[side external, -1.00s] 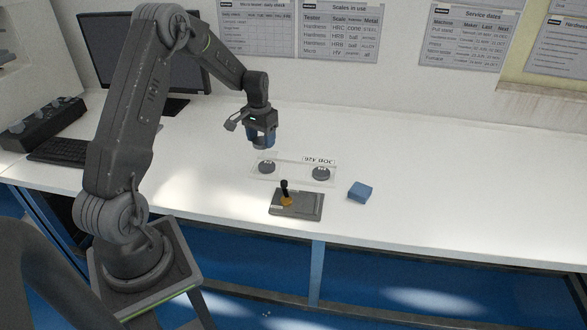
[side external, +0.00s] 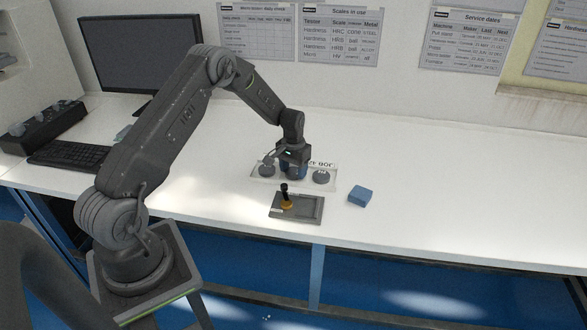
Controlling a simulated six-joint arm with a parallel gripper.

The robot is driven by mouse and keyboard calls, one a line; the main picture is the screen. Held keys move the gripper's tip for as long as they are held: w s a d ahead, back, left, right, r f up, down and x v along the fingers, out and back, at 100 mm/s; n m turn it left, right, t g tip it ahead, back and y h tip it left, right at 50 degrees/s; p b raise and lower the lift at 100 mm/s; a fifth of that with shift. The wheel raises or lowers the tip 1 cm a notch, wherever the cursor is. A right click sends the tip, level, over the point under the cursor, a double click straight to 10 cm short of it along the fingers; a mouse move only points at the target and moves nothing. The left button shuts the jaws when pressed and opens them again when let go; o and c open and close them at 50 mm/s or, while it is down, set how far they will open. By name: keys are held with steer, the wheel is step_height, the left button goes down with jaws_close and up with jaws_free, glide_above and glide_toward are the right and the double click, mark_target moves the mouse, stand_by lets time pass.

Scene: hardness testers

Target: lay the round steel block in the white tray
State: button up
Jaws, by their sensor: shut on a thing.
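The white tray (side external: 307,184) lies on the bench, with one grey round block (side external: 267,171) at its left end and another grey round block (side external: 321,177) at its right end. My gripper (side external: 293,176) points down over the middle of the tray, between these two. I cannot tell whether the held block touches the tray floor.
A grey plate (side external: 312,209) with a black-knobbed stamp (side external: 285,196) lies in front of the tray. A blue block (side external: 360,196) is to the right. A job card (side external: 323,164) is behind the tray. The bench's right side is clear.

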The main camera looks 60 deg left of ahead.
mark_target(293, 172)
steer(key=shift+f, duration=0.1)
steer(key=o, duration=1.1)
steer(key=shift+s+f, duration=0.1)
steer(key=shift+f, duration=0.15)
step_height(293, 172, up, 13)
steer(key=s+d+r+m+t, duration=0.1)
steer(key=s+d+r, duration=0.3)
steer(key=d+r, duration=0.35)
steer(key=s+d+r+m+t, duration=0.1)
steer(key=s+d+r, duration=0.3)
steer(key=d+r, duration=0.3)
steer(key=s+d+r+m+t, duration=0.1)
steer(key=s+d, duration=0.3)
steer(key=s, duration=0.6)
steer(key=s+d+r+m+t, duration=0.1)
steer(key=s+d+r+t, duration=0.1)
steer(key=s+d, duration=0.3)
steer(key=s+r, duration=0.1)
steer(key=s, duration=0.3)
steer(key=shift+s+t, duration=0.3)
steer(key=shift+s, duration=0.05)
